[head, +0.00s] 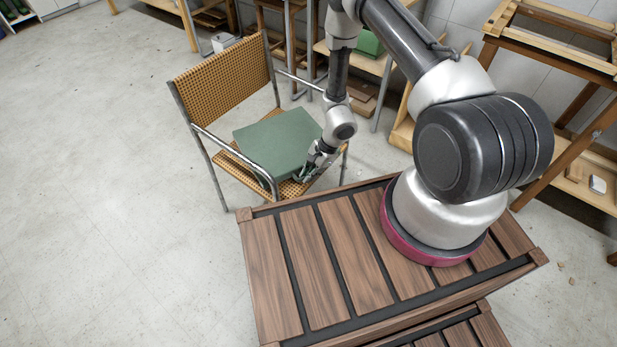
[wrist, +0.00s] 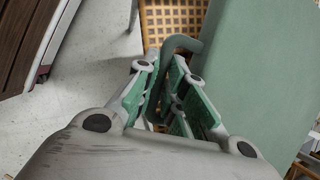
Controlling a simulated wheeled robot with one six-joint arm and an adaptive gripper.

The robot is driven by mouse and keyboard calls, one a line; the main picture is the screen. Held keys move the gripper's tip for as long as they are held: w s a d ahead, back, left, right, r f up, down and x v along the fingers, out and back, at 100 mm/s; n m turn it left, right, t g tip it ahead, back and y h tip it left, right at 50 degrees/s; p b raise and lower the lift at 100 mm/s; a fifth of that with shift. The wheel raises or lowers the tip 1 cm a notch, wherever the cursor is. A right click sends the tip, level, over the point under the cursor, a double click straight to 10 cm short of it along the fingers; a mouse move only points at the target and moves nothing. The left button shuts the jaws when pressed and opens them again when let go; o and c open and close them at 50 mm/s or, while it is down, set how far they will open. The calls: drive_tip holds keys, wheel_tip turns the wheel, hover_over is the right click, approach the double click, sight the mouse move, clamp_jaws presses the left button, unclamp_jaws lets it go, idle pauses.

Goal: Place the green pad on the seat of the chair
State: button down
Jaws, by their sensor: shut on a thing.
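The green pad (head: 278,140) is a flat grey-green cushion over the woven seat of the chair (head: 222,85), between its metal armrests. Strips of the seat (head: 240,178) show along the pad's near side. I cannot tell whether the pad rests fully on the seat or is held slightly above it. My gripper (head: 308,173) is at the pad's near right edge. In the wrist view, my gripper (wrist: 172,78) is shut around a curved green strap beside the pad (wrist: 265,75). The strap seems to belong to the pad; its join is hidden.
My slatted wooden deck (head: 340,255) is close to the chair's front. Wooden shelves and frames (head: 560,50) stand along the wall behind and to the right. A green box (head: 369,42) sits on a shelf. The floor (head: 100,180) to the left is clear.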

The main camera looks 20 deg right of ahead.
wheel_tip(320, 180, down, 3)
drive_tip(key=shift+r, duration=0.1)
drive_tip(key=c, duration=1.5)
unclamp_jaws()
drive_tip(key=d+r+n, duration=0.2)
drive_tip(key=r+n, duration=0.1)
drive_tip(key=r, duration=1.1)
drive_tip(key=d+r+n+t, duration=0.1)
drive_tip(key=d+r+n, duration=0.1)
drive_tip(key=r, duration=1.2)
drive_tip(key=d+r+n, duration=0.2)
drive_tip(key=r+n, duration=0.1)
drive_tip(key=r, duration=1.1)
drive_tip(key=s+d+r+n+t+h, duration=0.1)
drive_tip(key=s+d+r, duration=0.4)
drive_tip(key=s+r, duration=0.5)
drive_tip(key=s+d+r+n+t+h, duration=0.1)
drive_tip(key=s+d+r+n+h, duration=0.2)
drive_tip(key=s+r, duration=0.8)
drive_tip(key=d+n, duration=0.2)
drive_tip(key=shift+s+d+n+t+h, duration=0.2)
drive_tip(key=shift+d+n+t+h, duration=0.2)
